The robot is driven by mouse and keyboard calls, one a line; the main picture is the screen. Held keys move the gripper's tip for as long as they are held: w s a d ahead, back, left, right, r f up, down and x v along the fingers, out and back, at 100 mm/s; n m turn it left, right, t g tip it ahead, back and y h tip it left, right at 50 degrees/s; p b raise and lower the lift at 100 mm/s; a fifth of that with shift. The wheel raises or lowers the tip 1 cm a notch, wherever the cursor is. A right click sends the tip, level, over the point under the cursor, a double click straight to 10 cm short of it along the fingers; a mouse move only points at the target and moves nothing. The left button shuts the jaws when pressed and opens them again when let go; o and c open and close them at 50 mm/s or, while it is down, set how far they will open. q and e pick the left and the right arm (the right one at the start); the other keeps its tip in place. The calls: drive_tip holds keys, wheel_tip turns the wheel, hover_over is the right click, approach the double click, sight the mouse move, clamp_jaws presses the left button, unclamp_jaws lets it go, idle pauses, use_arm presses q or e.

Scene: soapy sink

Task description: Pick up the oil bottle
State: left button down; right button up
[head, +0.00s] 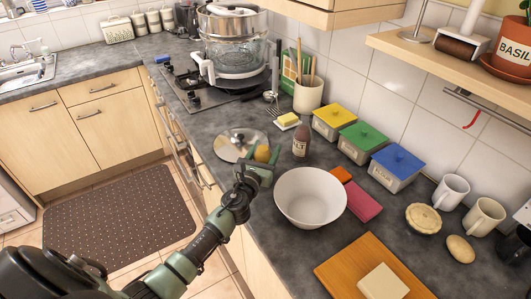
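A dark brown bottle (301,142) with a pale label stands upright on the counter, behind the white bowl. Its lettering is too small to read surely, so I cannot tell whether it is the oil bottle. My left gripper (262,160), green, is at the counter's front side, to the left of the bottle and apart from it. A round yellow-brown item (263,153) shows at its fingers. I cannot tell whether the fingers grip it or are only in front of it. My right gripper is not in view.
A white bowl (310,197) stands close in front of the bottle. Behind are a butter dish (288,121) and yellow, green and blue lidded boxes (397,165). A round glass lid or plate (238,145) lies left of my gripper. A cutting board (340,270) is at the front.

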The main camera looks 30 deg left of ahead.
use_arm(q)
wheel_tip(320, 180, up, 10)
drive_tip(key=p, duration=0.4)
drive_tip(key=shift+f, duration=0.15)
wheel_tip(320, 180, up, 15)
drive_tip(key=p, duration=0.5)
drive_tip(key=shift+p, duration=0.35)
drive_tip(key=shift+f, duration=0.15)
